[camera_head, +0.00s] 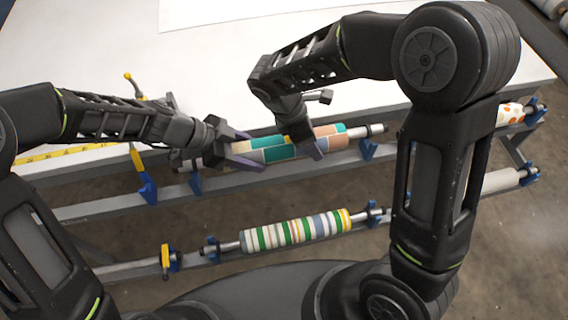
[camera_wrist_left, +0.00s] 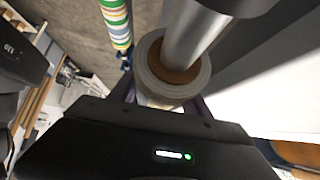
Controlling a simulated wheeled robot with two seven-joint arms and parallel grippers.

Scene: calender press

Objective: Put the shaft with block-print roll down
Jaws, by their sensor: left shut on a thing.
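The block-print roll (camera_head: 270,154), with teal, cream and orange blocks, is on a steel shaft (camera_head: 376,129) along the upper rail. In the left wrist view the roll's end (camera_wrist_left: 158,80) shows a brown core around the shaft (camera_wrist_left: 197,33). My left gripper (camera_head: 245,150) is shut at the roll's left end; its exact grip on roll or shaft is partly hidden. My right gripper (camera_head: 302,147) has its fingers around the roll's right part; whether they press on it is unclear. The shaft's right end is just above a blue holder (camera_head: 368,149); I cannot tell whether they touch.
A striped roll (camera_head: 295,232) lies on the lower rail and also shows in the left wrist view (camera_wrist_left: 116,22). An orange-spotted roll (camera_head: 510,113) is at the right. A blue holder (camera_head: 196,183) stands at the left. A white table (camera_head: 220,60) lies behind the upper rail.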

